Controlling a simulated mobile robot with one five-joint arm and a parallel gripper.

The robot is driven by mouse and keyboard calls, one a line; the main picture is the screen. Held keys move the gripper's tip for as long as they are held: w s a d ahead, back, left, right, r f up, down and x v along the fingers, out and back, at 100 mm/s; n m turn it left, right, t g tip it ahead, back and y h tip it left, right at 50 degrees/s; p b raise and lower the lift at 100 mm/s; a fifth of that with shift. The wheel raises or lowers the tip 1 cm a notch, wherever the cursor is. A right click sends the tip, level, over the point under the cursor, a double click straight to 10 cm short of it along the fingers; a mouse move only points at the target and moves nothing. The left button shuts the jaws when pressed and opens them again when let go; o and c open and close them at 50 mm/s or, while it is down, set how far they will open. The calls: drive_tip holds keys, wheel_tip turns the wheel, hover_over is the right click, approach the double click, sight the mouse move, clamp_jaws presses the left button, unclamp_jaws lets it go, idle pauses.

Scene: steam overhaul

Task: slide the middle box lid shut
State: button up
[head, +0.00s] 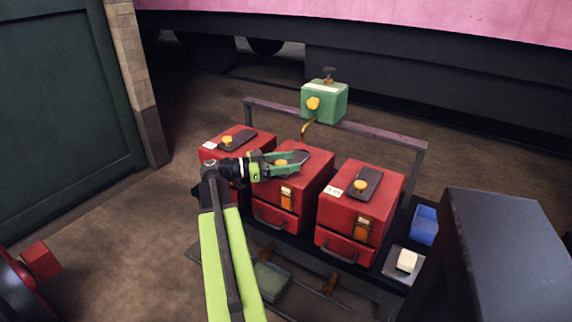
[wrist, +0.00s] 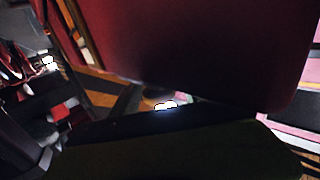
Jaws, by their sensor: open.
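The middle box (head: 307,187) is a red box with an orange latch and a drawer handle on its front. It stands between two similar red boxes. My gripper (head: 298,163) is over its top, coming in from the left, with its green fingers spread apart. A yellow knob (head: 281,162) shows between the fingers; I cannot tell whether they touch it. The fingers hide most of the middle lid, so how far it is open is unclear. In the wrist view a dark red surface (wrist: 200,45) fills the upper part, very close.
The left red box (head: 208,155) and right red box (head: 385,205) have dark lids with yellow knobs. A green box (head: 325,103) stands behind, by the rail (head: 385,133). A blue bin (head: 425,225) and a dark block (head: 500,240) are at the right.

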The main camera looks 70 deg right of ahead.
drive_tip(key=v, duration=1.7)
drive_tip(key=shift+a, duration=0.15)
drive_tip(key=shift+w, duration=0.15)
